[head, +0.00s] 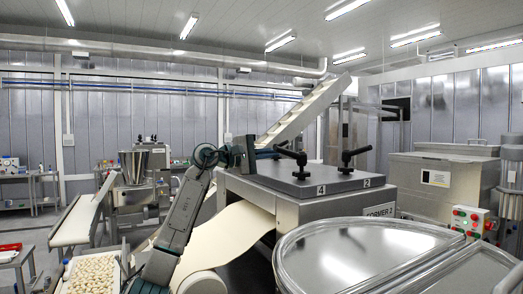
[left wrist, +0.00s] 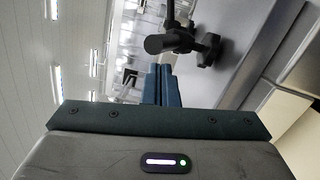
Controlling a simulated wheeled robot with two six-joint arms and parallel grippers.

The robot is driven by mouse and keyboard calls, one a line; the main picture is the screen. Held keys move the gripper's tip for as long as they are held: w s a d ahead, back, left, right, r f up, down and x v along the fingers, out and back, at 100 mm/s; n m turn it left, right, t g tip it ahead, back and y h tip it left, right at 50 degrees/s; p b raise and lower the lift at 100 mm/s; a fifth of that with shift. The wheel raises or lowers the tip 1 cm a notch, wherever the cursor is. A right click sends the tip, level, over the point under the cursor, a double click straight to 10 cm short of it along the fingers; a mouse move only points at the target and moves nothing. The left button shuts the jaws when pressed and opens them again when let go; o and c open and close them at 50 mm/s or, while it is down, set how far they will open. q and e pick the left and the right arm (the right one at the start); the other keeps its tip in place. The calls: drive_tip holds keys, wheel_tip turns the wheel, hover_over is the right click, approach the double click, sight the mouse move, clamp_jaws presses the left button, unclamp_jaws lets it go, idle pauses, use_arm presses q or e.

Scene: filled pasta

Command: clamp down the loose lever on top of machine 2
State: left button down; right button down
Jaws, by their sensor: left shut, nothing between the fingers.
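Machine 2 (head: 335,205) is a grey steel box marked "FORMER 2", with a dark top plate (head: 310,180). I cannot tell from looks which is loose. My left gripper (head: 265,153) is shut and empty, just left of the label 4 lever. In the left wrist view its fingertips (left wrist: 159,70) point toward a black lever (left wrist: 180,42), apparently without gripping it.
Round-cornered steel lids (head: 345,255) lie in front of the machine. A control box with red and green buttons (head: 470,218) is at right. An inclined conveyor (head: 310,110) rises behind.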

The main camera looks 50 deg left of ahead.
use_arm(q)
drive_tip(key=shift+d, duration=0.35)
drive_tip(key=shift+w, duration=0.1)
